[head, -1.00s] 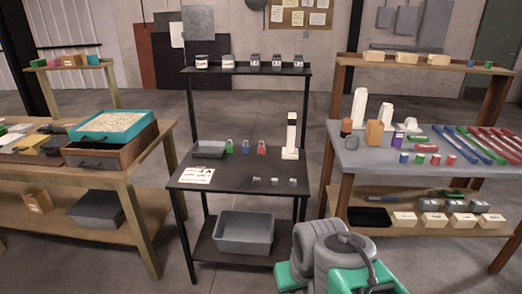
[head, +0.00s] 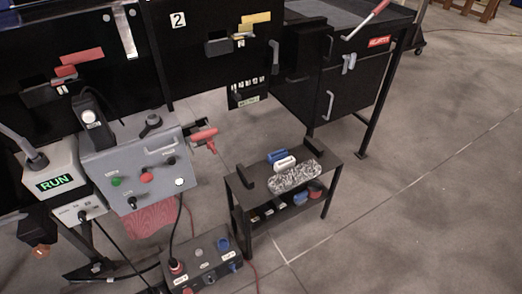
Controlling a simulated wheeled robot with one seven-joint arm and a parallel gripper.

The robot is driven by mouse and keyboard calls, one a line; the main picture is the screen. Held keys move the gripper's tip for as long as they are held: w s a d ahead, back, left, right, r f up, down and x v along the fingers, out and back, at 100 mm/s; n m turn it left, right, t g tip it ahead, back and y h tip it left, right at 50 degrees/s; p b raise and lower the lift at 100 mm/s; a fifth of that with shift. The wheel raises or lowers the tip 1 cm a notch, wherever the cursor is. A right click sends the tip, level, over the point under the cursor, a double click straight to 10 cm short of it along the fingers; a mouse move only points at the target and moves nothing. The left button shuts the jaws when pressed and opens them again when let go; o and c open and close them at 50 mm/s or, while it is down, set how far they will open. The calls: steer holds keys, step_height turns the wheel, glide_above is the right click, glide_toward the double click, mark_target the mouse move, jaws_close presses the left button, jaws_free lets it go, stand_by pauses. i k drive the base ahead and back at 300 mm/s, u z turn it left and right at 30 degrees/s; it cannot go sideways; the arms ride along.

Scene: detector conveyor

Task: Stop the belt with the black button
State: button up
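A grey control box (head: 128,160) stands at the left in the head view. Its front has a green button (head: 116,181), a larger red button (head: 146,176), a small black button or knob (head: 132,202) below them and a round white dial (head: 179,182). A black knob (head: 151,121) sits on its top. A lit sign (head: 55,184) to its left reads RUN in green. The belt itself cannot be made out. My gripper is not in view.
A pedal-like box (head: 205,262) with red and blue buttons and cables lies on the floor in front. A low black stand (head: 240,190) holds blue and white items and a grey speckled pad. Black cabinets (head: 210,45) line the back. The floor at the right is clear.

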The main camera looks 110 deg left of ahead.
mark_target(171, 161)
steer(key=u, duration=4.55)
